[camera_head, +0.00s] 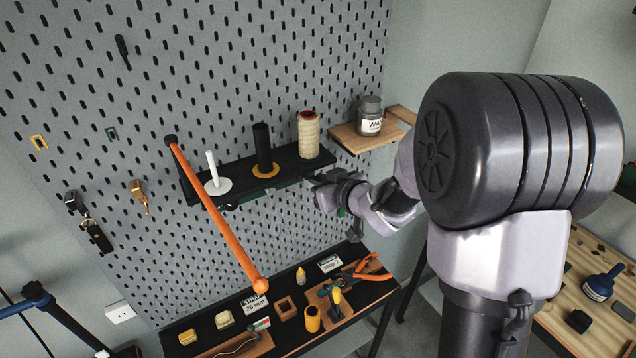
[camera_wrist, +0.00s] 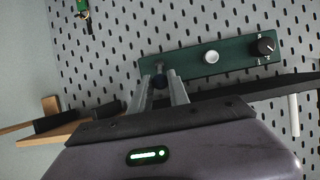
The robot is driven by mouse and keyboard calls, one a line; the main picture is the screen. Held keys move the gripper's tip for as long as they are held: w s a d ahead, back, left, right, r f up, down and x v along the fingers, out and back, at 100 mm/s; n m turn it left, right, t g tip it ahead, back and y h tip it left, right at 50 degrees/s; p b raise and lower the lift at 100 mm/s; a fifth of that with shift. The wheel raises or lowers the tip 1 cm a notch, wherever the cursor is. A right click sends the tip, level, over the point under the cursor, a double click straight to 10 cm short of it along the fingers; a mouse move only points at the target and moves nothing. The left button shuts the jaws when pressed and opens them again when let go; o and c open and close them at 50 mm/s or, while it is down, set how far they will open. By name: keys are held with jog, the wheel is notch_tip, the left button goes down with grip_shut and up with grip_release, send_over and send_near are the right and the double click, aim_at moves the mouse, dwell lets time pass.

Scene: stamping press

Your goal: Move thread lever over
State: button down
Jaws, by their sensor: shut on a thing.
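The panel also carries a white round button (camera_wrist: 211,57) and a black dial (camera_wrist: 267,46). No label shows which part is the thread lever. In the head view my gripper (camera_head: 314,184) reaches from the right to the underside of the black shelf (camera_head: 222,199); the knob is hidden there. A long orange rod (camera_head: 215,213) with a ball end slants down in front of the shelf's left end, apart from my gripper.
On the shelf stand a white post (camera_head: 212,170), a black post (camera_head: 263,148) and a cream thread spool (camera_head: 308,138). A wooden shelf (camera_head: 350,140) with a jar (camera_head: 370,115) is close to my arm. Below is a black bench (camera_head: 183,323) with tools.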

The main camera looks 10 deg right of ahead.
jog(key=shift+s+d+f+b, duration=0.1)
jog(key=shift+s+f+b, duration=0.15)
jog(key=shift+f+b, duration=0.15)
jog(key=shift+s+d+f+b, duration=0.1)
jog(key=shift+s+f+b, duration=0.15)
jog(key=shift+f, duration=0.35)
jog(key=shift+s+f+b, duration=0.1)
jog(key=shift+f+b, duration=0.8)
jog(key=shift+b, duration=0.1)
jog(key=shift+f, duration=0.1)
jog(key=shift+f+b, duration=0.95)
jog(key=shift+b, duration=0.05)
